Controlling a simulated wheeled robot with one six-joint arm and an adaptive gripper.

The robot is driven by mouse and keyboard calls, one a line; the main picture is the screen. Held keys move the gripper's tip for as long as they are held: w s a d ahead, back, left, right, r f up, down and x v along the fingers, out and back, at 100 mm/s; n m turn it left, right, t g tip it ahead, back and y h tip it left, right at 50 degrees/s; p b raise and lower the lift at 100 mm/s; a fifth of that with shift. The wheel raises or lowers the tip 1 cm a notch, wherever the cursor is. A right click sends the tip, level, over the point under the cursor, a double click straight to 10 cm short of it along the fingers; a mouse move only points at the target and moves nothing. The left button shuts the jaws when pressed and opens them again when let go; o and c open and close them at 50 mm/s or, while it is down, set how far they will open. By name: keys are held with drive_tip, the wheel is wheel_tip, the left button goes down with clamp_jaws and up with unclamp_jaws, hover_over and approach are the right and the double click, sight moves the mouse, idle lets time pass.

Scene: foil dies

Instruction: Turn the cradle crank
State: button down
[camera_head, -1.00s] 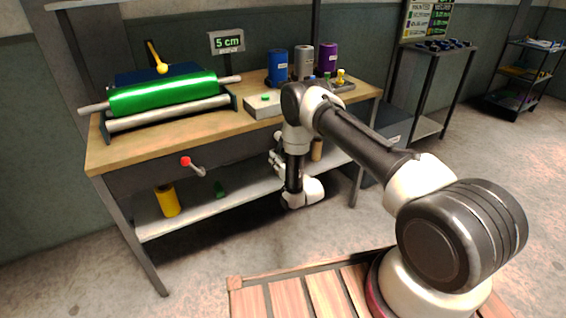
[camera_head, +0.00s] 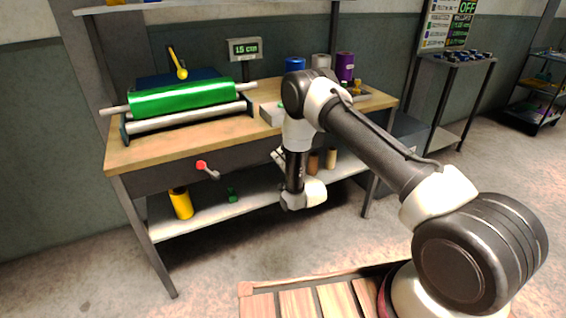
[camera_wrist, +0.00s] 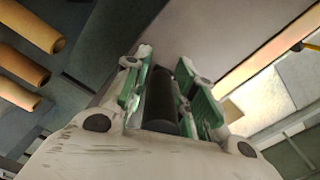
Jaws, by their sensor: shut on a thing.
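A small crank with a red knob (camera_head: 201,165) sticks out of the bench front at the left. My gripper (camera_head: 278,157) is at the bench front, to the right of this crank and apart from it. In the wrist view my gripper (camera_wrist: 173,85) has its green pads shut on a dark cylinder (camera_wrist: 160,105). I cannot tell if the cylinder is a crank handle. A green foil roll (camera_head: 180,98) lies in a cradle (camera_head: 127,125) on the bench top. A display (camera_head: 246,49) behind it seems to read 15 cm.
A yellow-ended tool (camera_head: 177,62) stands behind the roll. Blue (camera_head: 295,64) and purple (camera_head: 345,66) cups stand at the back right. Brown cylinders (camera_head: 330,158) and a yellow cylinder (camera_head: 181,203) are on the lower shelf. The floor before the bench is open.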

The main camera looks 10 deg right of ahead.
drive_tip(key=r+m, duration=0.2)
drive_tip(key=shift+a+r+m, duration=0.25)
drive_tip(key=shift+r+m, duration=0.05)
drive_tip(key=shift+m, duration=0.1)
drive_tip(key=shift+w+d+r+m, duration=0.1)
drive_tip(key=shift+r+m, duration=0.7)
drive_tip(key=shift+m, duration=0.3)
drive_tip(key=shift+d+r, duration=0.15)
drive_tip(key=shift+r, duration=0.35)
drive_tip(key=shift+w+d+r, duration=0.1)
drive_tip(key=shift+r, duration=0.05)
drive_tip(key=shift+d+r, duration=0.1)
drive_tip(key=shift+d, duration=0.05)
drive_tip(key=c, duration=1.3)
unclamp_jaws()
drive_tip(key=shift+d, duration=0.1)
drive_tip(key=shift+o, duration=0.2)
drive_tip(key=shift+f, duration=0.2)
drive_tip(key=shift+s, duration=0.2)
